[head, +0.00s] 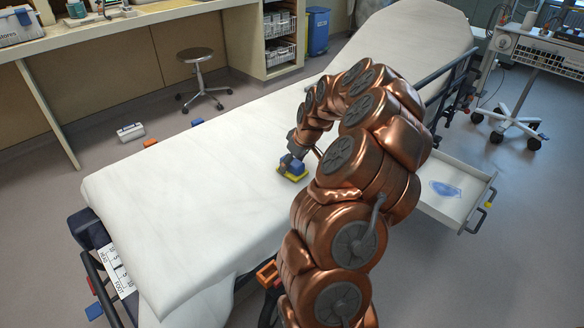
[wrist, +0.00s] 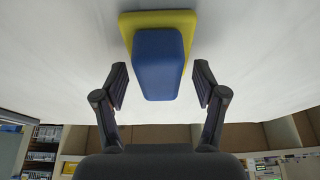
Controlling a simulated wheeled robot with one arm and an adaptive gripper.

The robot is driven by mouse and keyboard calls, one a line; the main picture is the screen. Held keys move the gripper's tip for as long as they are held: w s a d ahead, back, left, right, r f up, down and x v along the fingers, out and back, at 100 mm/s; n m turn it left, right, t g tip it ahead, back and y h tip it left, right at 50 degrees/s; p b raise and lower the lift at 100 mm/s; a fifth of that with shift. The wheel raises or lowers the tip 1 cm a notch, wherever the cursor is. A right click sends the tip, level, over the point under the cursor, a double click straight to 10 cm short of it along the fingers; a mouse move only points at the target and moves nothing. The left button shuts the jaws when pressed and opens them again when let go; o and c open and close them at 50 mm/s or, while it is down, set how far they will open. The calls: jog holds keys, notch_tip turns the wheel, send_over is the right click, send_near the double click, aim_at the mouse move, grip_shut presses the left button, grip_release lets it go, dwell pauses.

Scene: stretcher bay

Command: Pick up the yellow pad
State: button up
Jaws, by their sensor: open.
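The yellow pad (head: 292,177) lies flat on the white stretcher sheet, near the middle of the bed. A blue block (wrist: 158,65) sits on the yellow pad, which shows behind it in the wrist view (wrist: 126,22). My gripper (wrist: 161,82) is open, with one finger on each side of the blue block and a visible gap on both sides. In the head view my gripper (head: 292,161) is right at the pad, and my arm and the block hide part of it.
The white stretcher (head: 180,190) is otherwise clear around the pad. A raised dark side rail (head: 448,85) runs along its far right. An open drawer (head: 455,205) with a blue item sticks out on the right. A round stool (head: 195,55) stands beyond the bed.

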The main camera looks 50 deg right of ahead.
jog(key=c, duration=1.2)
jog(key=shift+c, duration=0.2)
jog(key=shift+d+r, duration=0.1)
jog(key=shift+r, duration=1.6)
jog(key=s+a+r+b, duration=0.1)
jog(key=s+a, duration=0.1)
jog(key=s, duration=1.4)
jog(key=shift+a+r+b, duration=0.3)
jog(key=shift+a, duration=0.05)
